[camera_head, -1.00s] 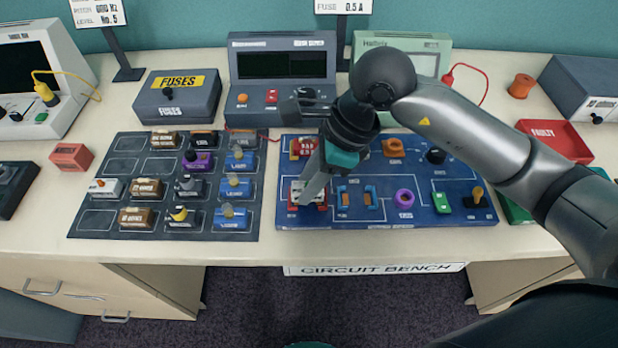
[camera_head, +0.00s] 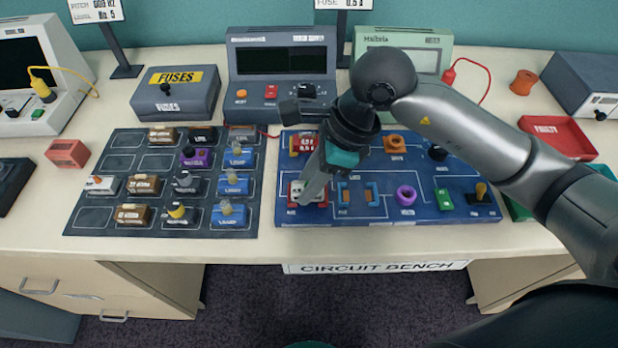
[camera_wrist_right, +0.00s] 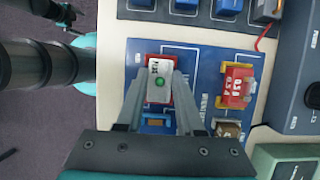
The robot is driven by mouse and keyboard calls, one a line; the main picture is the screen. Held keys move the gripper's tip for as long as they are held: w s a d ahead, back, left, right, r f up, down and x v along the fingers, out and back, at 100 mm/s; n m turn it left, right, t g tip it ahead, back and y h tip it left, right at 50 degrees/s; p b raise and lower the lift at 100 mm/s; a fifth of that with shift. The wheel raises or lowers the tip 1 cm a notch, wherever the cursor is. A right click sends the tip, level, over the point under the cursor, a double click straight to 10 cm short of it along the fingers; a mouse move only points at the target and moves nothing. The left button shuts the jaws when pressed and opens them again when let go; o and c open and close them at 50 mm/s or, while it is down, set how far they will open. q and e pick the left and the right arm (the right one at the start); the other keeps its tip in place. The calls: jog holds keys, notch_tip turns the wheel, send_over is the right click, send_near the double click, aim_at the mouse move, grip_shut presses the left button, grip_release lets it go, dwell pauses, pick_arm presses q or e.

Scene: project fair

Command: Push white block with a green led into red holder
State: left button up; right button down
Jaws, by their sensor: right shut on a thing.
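The white block (camera_wrist_right: 159,73) with a green LED on top is in the right wrist view, between the fingertips of my right gripper (camera_wrist_right: 158,92). It sits at the red holder (camera_wrist_right: 148,97) on the blue circuit board; red edges show around it. I cannot tell how deep it sits. In the head view my right gripper (camera_head: 309,199) points down at the white block (camera_head: 298,188) and the red holder (camera_head: 293,204) at the board's front left. The right gripper is shut on the block.
The blue board (camera_head: 440,213) also carries a red block (camera_head: 303,144), an orange part (camera_head: 394,145), a purple ring (camera_head: 406,195) and a green piece (camera_head: 444,199). A dark tray (camera_head: 80,218) of several blocks lies left. A red bin (camera_head: 558,137) stands right.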

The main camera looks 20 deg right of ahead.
jog(key=shift+f, duration=0.1)
grip_release()
dwell(0.6)
jog(key=shift+r+p, duration=2.7)
jog(key=shift+r, duration=1.35)
jog(key=shift+s+f, duration=0.1)
